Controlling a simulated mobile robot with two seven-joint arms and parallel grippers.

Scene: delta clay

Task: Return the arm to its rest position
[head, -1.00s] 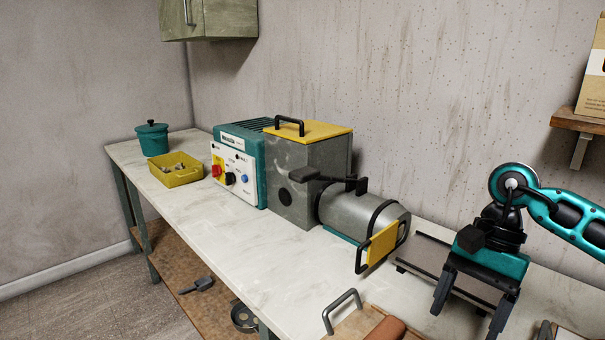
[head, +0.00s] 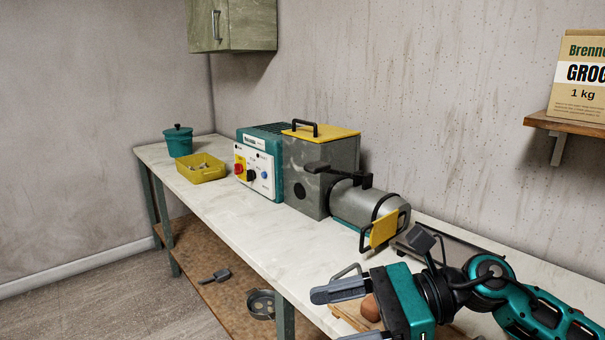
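My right arm (head: 535,312) comes in from the lower right in the head view. Its teal and black gripper (head: 340,313) points left over the front part of the bench. Its two fingers are apart with nothing held between them. The lower finger is partly cut off by the bottom edge of the picture. My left arm and gripper are not in view.
Under the gripper lies a wooden board (head: 345,312) with a handle and a brown lump (head: 371,308), partly hidden. Behind stand a grey machine with a yellow lid (head: 320,132), a control box (head: 258,172), a yellow tray (head: 203,175) and a teal pot (head: 178,143). The bench's (head: 250,222) front left is clear.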

